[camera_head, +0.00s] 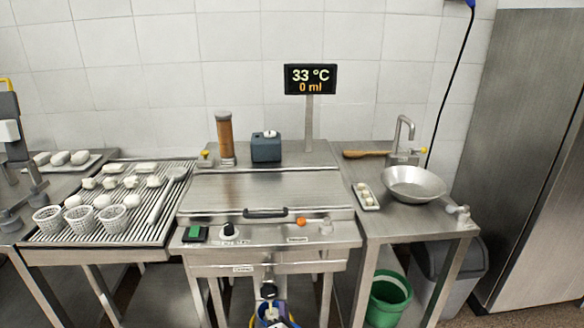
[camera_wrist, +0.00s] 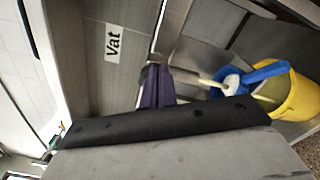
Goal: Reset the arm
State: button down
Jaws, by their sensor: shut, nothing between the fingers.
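My gripper (camera_head: 268,290) shows at the bottom middle of the head view, low in front of the steel vat unit (camera_head: 262,257). Its fingers look shut and hold nothing. In the wrist view, the dark finger ends (camera_wrist: 155,86) point towards a steel panel with a "Vat" label (camera_wrist: 113,42). The wide dark and grey body below them is mine and hides much of that view. Whether the fingers touch the panel cannot be told.
A yellow bucket (camera_wrist: 297,98) holds a blue item and a white brush near the fingers. A drainage table (camera_head: 100,238) with perforated baskets stands left. A sink counter (camera_head: 405,231) with a metal bowl (camera_head: 414,184) stands right, above a green bucket (camera_head: 388,302).

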jog(key=shift+s+d, duration=0.1)
jog(key=shift+s, duration=0.9)
